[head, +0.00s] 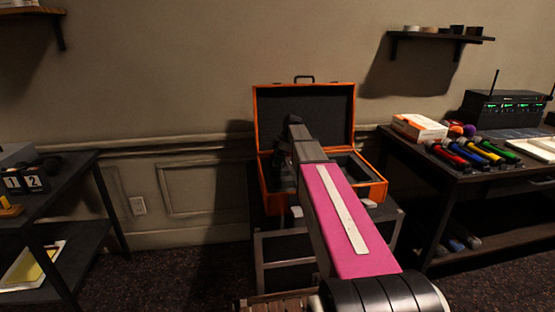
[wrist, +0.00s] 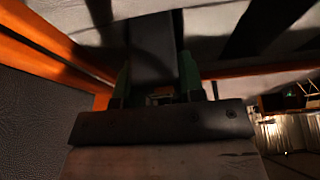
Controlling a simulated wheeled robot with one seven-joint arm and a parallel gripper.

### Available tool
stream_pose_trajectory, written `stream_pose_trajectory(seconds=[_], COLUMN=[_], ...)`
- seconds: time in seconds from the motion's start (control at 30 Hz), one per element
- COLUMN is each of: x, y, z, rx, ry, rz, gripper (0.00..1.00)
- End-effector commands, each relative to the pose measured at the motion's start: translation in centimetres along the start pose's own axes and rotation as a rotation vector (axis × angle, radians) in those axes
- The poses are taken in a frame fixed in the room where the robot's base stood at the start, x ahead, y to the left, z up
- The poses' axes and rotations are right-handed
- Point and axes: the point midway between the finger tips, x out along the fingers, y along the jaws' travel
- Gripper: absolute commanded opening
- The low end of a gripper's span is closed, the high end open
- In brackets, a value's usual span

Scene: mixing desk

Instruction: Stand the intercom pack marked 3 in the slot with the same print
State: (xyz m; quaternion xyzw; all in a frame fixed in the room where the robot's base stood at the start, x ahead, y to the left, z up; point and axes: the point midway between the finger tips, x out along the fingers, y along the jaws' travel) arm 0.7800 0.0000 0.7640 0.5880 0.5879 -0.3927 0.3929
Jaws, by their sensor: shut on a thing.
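The open orange case (head: 378,191) with a dark lining stands on a low stand in the middle of the head view. My arm reaches over it, and my gripper is at its left part, mostly hidden behind my arm. In the wrist view, my gripper (wrist: 155,88) is shut on a dark block-shaped pack (wrist: 153,45), held between two green-edged fingers. No print on the pack can be read. Orange case edges (wrist: 50,38) pass beside and behind it. I cannot tell whether the pack touches the case. No slot marked 3 can be made out.
A dark table (head: 80,168) at left carries a black piece (head: 25,182) with white plates reading 1 and 2. A right table (head: 428,166) holds several coloured microphones, a box (head: 418,127) and a receiver (head: 500,108). The case's raised lid (head: 330,105) stands behind my arm.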

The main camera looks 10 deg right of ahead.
Motion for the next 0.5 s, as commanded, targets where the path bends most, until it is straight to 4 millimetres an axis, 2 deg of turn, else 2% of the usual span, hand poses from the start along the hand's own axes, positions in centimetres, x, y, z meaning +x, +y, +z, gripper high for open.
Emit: stream_pose_trajectory(seconds=[0.17,0.2,0.27,0.5], x=[0.13,0.13,0.13,0.15], y=[0.01,0.01,0.01,0.00], z=[0.05,0.04,0.04,0.07], rx=[0.000,0.000,0.000,0.000], ry=[0.000,0.000,0.000,0.000], rz=[0.000,0.000,0.000,0.000], gripper=[0.03,0.46,0.65,0.66])
